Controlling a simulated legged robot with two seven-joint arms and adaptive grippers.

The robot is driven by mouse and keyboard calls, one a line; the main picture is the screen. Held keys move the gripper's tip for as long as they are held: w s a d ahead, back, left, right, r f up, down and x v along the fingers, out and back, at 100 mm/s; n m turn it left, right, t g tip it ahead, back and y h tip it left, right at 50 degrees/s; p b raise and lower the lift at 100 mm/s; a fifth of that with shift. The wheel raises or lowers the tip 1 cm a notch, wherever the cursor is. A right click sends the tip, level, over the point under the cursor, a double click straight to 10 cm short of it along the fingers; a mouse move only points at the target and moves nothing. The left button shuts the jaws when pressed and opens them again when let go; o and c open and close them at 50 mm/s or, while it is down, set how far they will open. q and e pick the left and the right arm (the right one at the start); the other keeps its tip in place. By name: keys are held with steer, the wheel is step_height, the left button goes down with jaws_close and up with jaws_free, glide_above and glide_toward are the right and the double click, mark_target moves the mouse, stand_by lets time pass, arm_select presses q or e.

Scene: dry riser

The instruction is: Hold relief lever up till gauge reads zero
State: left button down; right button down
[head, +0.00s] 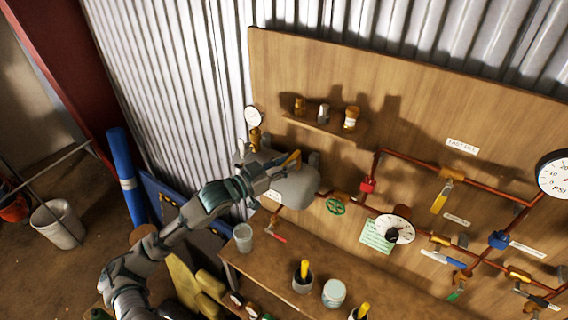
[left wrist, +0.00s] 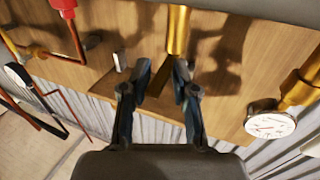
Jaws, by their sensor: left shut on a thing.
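The relief lever (head: 292,158) is a yellow-brass piece above the rounded grey vessel (head: 300,192) in the head view. In the left wrist view the brass lever (left wrist: 177,32) comes down from the top between my fingers. My left gripper (left wrist: 162,70) is shut on it, fingers on either side; my arm and hand hide part of it in the head view. A small white round gauge (head: 253,117) stands on a brass fitting behind the vessel. It also shows in the left wrist view (left wrist: 270,125), but its reading is too small to tell. My right gripper is not in view.
A small shelf (head: 318,124) with several fittings is just behind my gripper. Red-brown pipes (head: 420,163) with valves, a white dial (head: 395,230) and a large PSI gauge (head: 555,176) fill the board's right side. A bench (head: 275,262) with cups stands below.

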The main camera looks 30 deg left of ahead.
arm_select(q)
steer(key=shift+r+p, duration=0.3)
steer(key=shift+p, duration=0.05)
steer(key=shift+r+p, duration=0.1)
steer(key=shift+p, duration=0.4)
steer(key=shift+w+r+g+p, duration=0.1)
steer(key=shift+r+g+p, duration=0.1)
steer(key=shift+g+p, duration=0.5)
steer(key=shift+r+n+y, duration=0.4)
steer(key=g, duration=0.1)
steer(key=r+g, duration=0.1)
steer(key=shift+w+d+r+n+g+y, duration=0.1)
steer(key=shift+w+n+g+y, duration=0.2)
steer(key=shift+y, duration=0.1)
steer(key=shift+w+r+g, duration=0.1)
steer(key=shift+w+g, duration=0.05)
steer(key=shift+g, duration=0.35)
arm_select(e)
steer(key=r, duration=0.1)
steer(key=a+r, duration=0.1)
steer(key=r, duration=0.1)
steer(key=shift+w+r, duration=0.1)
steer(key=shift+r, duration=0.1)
arm_select(q)
steer(key=shift+f, duration=0.2)
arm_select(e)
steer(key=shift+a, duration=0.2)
